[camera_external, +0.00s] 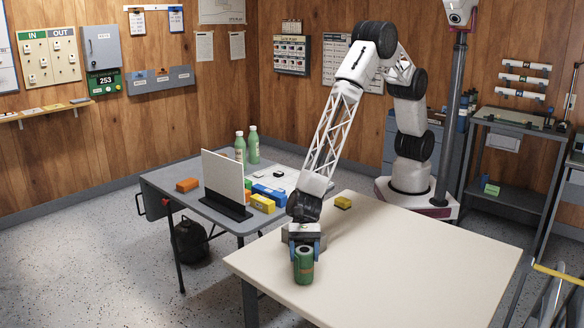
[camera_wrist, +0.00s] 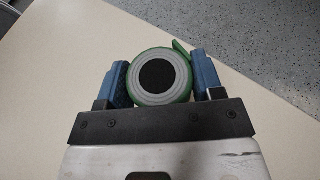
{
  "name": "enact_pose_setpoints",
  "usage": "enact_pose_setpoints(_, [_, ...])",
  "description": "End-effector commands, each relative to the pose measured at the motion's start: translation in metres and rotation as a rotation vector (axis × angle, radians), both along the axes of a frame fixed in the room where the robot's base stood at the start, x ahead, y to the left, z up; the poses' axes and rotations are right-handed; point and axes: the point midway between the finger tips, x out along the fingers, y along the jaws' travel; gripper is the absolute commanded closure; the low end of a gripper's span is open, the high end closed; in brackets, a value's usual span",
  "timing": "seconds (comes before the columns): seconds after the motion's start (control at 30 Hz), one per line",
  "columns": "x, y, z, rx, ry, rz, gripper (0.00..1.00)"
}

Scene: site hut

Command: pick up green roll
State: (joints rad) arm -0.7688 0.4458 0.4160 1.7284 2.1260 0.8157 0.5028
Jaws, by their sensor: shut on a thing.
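The green roll (camera_external: 303,268) stands upright near the front left edge of the cream table (camera_external: 400,262). Its end shows in the wrist view (camera_wrist: 160,77) as pale rings around a dark core, with a green outer layer and a small flap at the upper right. My gripper (camera_external: 306,250) is shut on the roll, one blue finger on each side; both fingers also show in the wrist view (camera_wrist: 162,82). I cannot tell whether the roll touches the table or is slightly above it.
A small yellow block (camera_external: 343,202) lies on the cream table farther back. The cream table's right side is clear.

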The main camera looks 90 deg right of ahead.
Motion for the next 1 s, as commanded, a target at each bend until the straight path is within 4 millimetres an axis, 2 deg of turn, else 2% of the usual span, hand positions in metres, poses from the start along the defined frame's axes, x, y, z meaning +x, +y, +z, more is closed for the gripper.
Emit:
enact_pose_setpoints(0.27, [0.0,0.0,0.001,0.0,0.0,0.0,0.66])
enact_pose_setpoints(0.47, [0.0,0.0,0.012,0.001,-0.001,0.0,0.66])
enact_pose_setpoints(1.0, [0.0,0.0,0.082,0.002,-0.002,0.001,0.66])
